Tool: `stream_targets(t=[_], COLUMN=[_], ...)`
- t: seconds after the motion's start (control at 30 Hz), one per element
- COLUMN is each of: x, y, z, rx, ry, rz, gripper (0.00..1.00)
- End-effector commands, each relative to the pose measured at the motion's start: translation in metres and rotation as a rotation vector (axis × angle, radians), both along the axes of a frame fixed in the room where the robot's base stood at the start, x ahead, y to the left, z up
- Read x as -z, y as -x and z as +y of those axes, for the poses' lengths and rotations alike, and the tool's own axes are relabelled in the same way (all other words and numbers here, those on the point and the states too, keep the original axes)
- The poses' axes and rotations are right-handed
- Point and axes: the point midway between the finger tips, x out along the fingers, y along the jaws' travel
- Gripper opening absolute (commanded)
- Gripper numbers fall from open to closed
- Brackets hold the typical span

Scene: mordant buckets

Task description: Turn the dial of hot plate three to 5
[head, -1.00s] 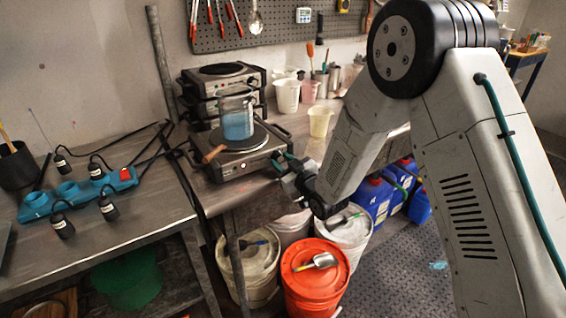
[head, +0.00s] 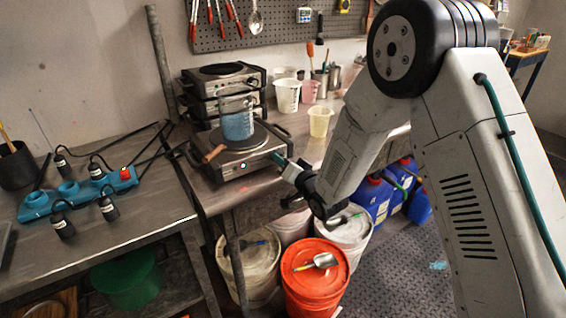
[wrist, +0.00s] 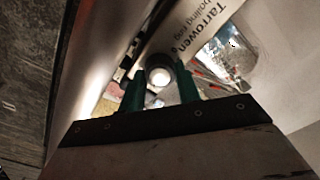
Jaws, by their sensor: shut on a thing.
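The front hot plate (head: 232,168) stands on the metal bench with a glass beaker of blue liquid (head: 238,124) on its round top. My gripper (head: 277,157) is at the right part of its front face, its green fingers reaching to the panel. In the wrist view, a dark round dial with a bright centre (wrist: 159,74) sits between the two green fingers (wrist: 160,92), and they are shut on it. The dial is hidden behind my gripper in the head view. I cannot read its setting or the hot plate's number.
Stacked hot plates (head: 222,80) stand behind. Plastic cups (head: 319,121) stand to the right. A bucket with an orange lid (head: 315,268) and pale-lidded buckets stand below the bench edge.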

Motion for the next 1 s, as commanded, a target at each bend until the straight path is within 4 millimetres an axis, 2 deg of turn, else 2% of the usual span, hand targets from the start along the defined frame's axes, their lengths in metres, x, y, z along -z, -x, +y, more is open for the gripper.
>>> stream_targets(t=[0.43,1.0], x=[0.0022,0.0022], y=[0.0011,0.0012], z=[-0.0003,-0.0002], rx=[0.000,0.000], ry=[-0.204,-0.242], rz=[0.145,0.170], gripper=[0.10,0.10])
